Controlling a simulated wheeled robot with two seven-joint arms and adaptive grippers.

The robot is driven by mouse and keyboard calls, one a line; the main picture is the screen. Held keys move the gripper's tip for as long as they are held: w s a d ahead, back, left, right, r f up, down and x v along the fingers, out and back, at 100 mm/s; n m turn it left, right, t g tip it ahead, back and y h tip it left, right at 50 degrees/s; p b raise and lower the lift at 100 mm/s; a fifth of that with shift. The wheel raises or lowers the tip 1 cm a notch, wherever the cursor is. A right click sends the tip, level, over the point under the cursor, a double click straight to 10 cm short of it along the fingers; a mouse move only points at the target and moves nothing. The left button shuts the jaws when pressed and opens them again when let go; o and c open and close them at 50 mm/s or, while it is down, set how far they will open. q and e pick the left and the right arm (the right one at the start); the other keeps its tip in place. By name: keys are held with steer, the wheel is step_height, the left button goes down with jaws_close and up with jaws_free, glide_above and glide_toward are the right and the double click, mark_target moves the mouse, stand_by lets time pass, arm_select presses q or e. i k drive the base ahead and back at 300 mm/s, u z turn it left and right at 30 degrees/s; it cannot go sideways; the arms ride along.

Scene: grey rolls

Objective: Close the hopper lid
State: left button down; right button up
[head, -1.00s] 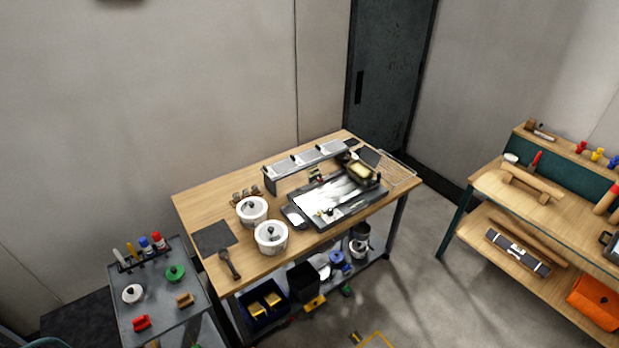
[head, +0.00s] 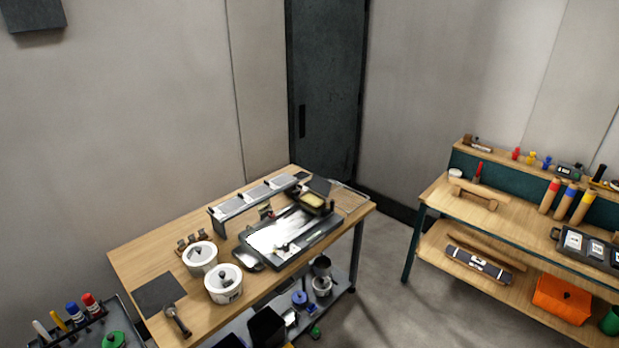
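On the wooden table stands a dark flat machine with a bright top plate (head: 290,232). At its far right corner is a small dark open box with pale yellow contents, which looks like the hopper (head: 312,201). A dark flat panel, perhaps its lid (head: 319,185), stands raised behind the box. It is too small to tell how the two are joined. Neither of my grippers is in view.
Two white lidded pots (head: 224,284) and a dark mat (head: 160,294) are on the table's left part. A grey raised rack (head: 255,202) runs along the back. A workbench (head: 510,215) with tools stands at right, with open floor (head: 385,285) between.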

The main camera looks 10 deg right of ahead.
mark_target(320, 184)
steer(key=z, duration=0.6)
steer(key=i, duration=0.7)
steer(key=z, duration=0.7)
steer(key=i, duration=0.7)
steer(key=u, duration=0.4)
steer(key=i, duration=0.8)
steer(key=u, duration=0.7)
